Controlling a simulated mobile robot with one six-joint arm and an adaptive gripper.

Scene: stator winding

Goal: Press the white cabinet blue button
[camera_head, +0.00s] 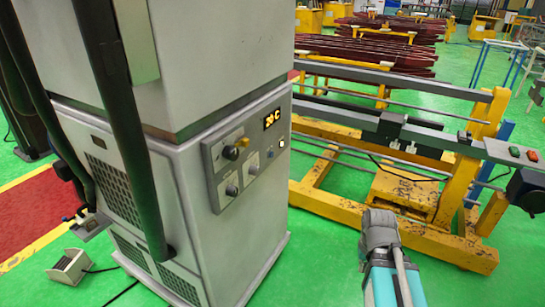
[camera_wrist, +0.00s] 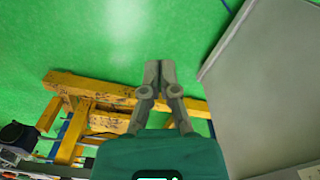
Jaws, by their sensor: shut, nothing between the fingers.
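The white cabinet (camera_head: 235,245) stands left of centre in the head view. Its grey control panel (camera_head: 217,177) has several knobs and an orange lit display. A small blue button (camera_head: 270,153) appears on the panel below the display, too small to make out well. In the wrist view, my gripper (camera_wrist: 158,66) is shut, its fingers together and empty. A pale grey surface, likely the cabinet side (camera_wrist: 265,90), is to its right, apart from the fingers. In the head view my arm shows at lower right, clear of the panel; the fingertips cannot be made out there.
A yellow frame (camera_head: 340,208) with grey rails stands right of the cabinet; yellow beams (camera_wrist: 90,92) lie left of and behind my gripper in the wrist view. Green and red buttons (camera_head: 523,153) sit on the frame's right end. Green floor (camera_head: 325,262) is open between cabinet and arm.

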